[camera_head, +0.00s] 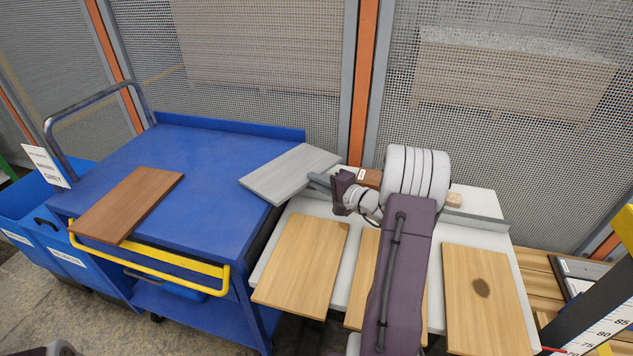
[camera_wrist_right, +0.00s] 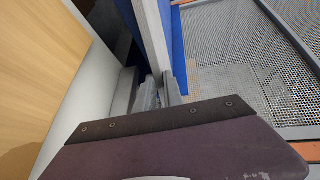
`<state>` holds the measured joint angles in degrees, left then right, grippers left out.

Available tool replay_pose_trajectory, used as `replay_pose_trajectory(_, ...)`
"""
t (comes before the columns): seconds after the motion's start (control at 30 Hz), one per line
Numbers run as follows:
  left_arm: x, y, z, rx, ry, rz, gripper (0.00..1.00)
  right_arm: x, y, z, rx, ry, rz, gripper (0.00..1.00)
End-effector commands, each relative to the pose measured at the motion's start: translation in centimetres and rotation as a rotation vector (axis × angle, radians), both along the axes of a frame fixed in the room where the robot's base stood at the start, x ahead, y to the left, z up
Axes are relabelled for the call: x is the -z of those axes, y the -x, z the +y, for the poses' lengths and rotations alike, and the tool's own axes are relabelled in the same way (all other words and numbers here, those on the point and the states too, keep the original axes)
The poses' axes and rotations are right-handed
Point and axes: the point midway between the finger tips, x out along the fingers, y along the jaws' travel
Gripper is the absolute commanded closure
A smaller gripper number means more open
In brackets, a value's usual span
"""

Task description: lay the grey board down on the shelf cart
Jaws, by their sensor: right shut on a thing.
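The grey board (camera_head: 285,172) is in my right gripper (camera_head: 322,182), which is shut on its right end. The board reaches left over the right edge of the blue shelf cart (camera_head: 225,150). Whether it touches the cart top cannot be told. In the right wrist view the grey board (camera_wrist_right: 152,45) shows as a narrow strip between the fingers (camera_wrist_right: 152,92), with the blue of the cart (camera_wrist_right: 178,40) beyond. A dark brown board (camera_head: 128,205) lies on the cart's front left part. My left gripper is not in view.
A white table (camera_head: 262,262) right of the cart holds several light wooden boards (camera_head: 303,265), one with a dark knot (camera_head: 485,300). The cart has a yellow front handle (camera_head: 150,267) and a raised back rim. Blue bins (camera_head: 70,250) stand at left; mesh fencing is behind. The cart top's middle is clear.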

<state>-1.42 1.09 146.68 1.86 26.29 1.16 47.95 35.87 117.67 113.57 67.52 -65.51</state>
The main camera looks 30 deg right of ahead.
Motion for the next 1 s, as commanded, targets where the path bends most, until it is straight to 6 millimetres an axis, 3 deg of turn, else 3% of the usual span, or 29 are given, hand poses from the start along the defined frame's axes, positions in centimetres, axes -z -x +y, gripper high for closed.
replay_pose_trajectory(0.5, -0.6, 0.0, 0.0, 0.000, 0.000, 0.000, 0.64, -2.8, 0.0, 0.0, 0.001, 0.000, 0.000, 1.00)
replay_pose_trajectory(0.77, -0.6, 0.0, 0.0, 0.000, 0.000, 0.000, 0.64, -3.0, 0.0, 0.0, 0.000, 0.000, -0.001, 1.00)
replay_pose_trajectory(1.0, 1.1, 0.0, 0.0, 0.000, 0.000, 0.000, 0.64, -3.0, 0.0, -0.1, 0.002, -0.008, -0.042, 1.00)
